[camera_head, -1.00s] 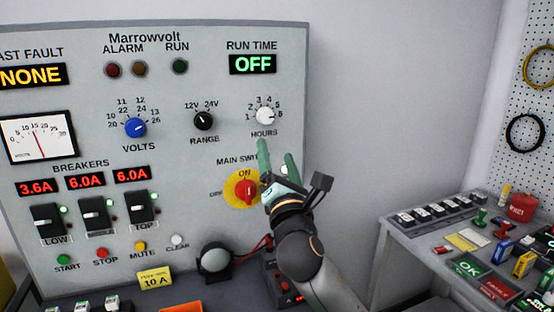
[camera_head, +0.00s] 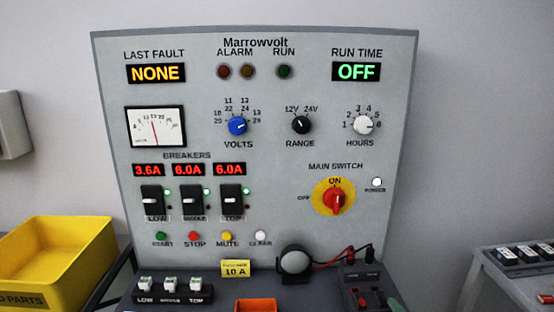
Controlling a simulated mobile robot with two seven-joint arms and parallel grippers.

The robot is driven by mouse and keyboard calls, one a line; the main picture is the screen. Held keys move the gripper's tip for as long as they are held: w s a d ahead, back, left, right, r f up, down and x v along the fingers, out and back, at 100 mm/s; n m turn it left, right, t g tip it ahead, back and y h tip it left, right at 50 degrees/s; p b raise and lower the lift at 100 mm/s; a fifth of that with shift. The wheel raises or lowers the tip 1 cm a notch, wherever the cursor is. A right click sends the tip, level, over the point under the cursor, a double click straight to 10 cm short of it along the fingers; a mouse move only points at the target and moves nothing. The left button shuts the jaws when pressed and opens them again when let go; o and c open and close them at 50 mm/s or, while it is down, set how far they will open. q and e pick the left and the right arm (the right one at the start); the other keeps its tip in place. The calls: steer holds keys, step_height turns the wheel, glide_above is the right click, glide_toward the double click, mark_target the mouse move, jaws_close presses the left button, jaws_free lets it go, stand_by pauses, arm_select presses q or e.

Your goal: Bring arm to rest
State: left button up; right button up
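Neither of my grippers nor arms shows in the head view now. The grey Marrowvolt panel (camera_head: 300,160) stands upright ahead. Its red main switch knob (camera_head: 336,200) sits on a yellow disc and looks turned to ON. The white power lamp (camera_head: 377,182) beside it is bright. The blue volts knob (camera_head: 238,126), black range knob (camera_head: 301,124) and white hours knob (camera_head: 362,125) are untouched by anything. The run time display (camera_head: 357,71) reads OFF and the last fault display (camera_head: 156,73) reads NONE.
A yellow parts bin (camera_head: 62,258) stands at the left. Below the panel are a three-switch block (camera_head: 170,289), an orange tray (camera_head: 256,305), a round grey-white button (camera_head: 294,261) and a device with red and black leads (camera_head: 366,287). Another table (camera_head: 515,275) is at the right.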

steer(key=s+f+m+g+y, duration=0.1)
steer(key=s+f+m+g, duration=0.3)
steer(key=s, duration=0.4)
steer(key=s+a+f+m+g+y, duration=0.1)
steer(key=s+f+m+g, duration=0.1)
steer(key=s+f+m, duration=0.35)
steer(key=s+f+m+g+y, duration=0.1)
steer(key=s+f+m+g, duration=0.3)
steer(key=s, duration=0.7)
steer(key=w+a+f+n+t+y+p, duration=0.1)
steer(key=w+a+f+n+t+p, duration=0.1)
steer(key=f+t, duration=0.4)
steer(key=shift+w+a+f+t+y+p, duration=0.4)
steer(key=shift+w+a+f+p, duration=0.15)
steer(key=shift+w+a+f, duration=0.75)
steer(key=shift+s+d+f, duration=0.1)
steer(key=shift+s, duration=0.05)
